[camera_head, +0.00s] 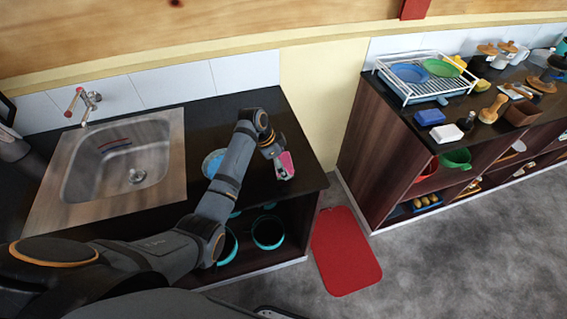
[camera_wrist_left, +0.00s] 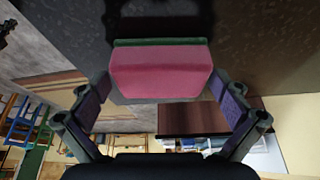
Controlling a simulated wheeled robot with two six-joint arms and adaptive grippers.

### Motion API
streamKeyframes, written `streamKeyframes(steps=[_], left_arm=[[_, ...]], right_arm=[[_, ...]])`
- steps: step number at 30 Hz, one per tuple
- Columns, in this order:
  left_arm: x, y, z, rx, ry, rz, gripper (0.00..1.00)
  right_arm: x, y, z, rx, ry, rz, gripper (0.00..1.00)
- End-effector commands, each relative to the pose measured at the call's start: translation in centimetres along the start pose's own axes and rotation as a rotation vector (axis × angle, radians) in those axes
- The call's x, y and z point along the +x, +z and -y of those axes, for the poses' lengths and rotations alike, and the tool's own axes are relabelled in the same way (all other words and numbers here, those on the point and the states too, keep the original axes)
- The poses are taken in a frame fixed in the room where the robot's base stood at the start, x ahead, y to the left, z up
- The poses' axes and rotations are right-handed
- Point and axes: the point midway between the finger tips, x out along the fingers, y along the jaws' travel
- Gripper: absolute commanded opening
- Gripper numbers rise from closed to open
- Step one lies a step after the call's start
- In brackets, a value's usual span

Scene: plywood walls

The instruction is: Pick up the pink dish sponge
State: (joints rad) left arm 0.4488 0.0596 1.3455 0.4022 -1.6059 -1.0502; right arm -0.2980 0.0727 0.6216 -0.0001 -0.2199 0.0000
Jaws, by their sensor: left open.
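The pink dish sponge (camera_head: 287,165) is at the right end of the dark counter with the sink, beside my left gripper (camera_head: 279,162). In the left wrist view the sponge (camera_wrist_left: 160,72) shows a pink face with a green layer along its upper edge. My left gripper (camera_wrist_left: 161,100) is open, with one finger on each side of the sponge. The fingertips look close to its side edges; I cannot tell whether they touch. My arm and gripper hide part of the sponge in the head view. My right gripper is not in view.
A blue bowl (camera_head: 211,163) sits on the counter behind my left arm. The steel sink (camera_head: 122,165) is to the left. A red mat (camera_head: 345,252) lies on the floor. A second counter at right holds a dish rack (camera_head: 427,78) and several items.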

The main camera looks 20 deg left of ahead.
Motion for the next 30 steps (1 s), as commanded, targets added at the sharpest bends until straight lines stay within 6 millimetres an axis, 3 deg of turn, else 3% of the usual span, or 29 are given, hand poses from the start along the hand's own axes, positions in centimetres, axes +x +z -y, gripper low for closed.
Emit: streamKeyframes(steps=[2, 5, 14, 25, 30], left_arm=[[0.1, 0.0, 0.0, 0.000, -0.001, 0.000, 1.00], [0.1, 0.0, 0.0, 0.000, -0.001, 0.000, 1.00], [0.1, 0.0, 0.0, 0.000, -0.001, 0.000, 0.63], [-0.3, -0.2, 0.1, 0.001, -0.003, -0.001, 0.62], [-2.8, -1.2, 0.1, 0.003, -0.008, -0.004, 0.62]], right_arm=[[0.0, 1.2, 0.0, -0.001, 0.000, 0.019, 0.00], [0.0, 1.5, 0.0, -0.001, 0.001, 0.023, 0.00], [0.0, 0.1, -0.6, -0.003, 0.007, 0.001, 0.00], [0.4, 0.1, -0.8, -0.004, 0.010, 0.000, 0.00], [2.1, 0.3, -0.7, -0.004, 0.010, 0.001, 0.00]])
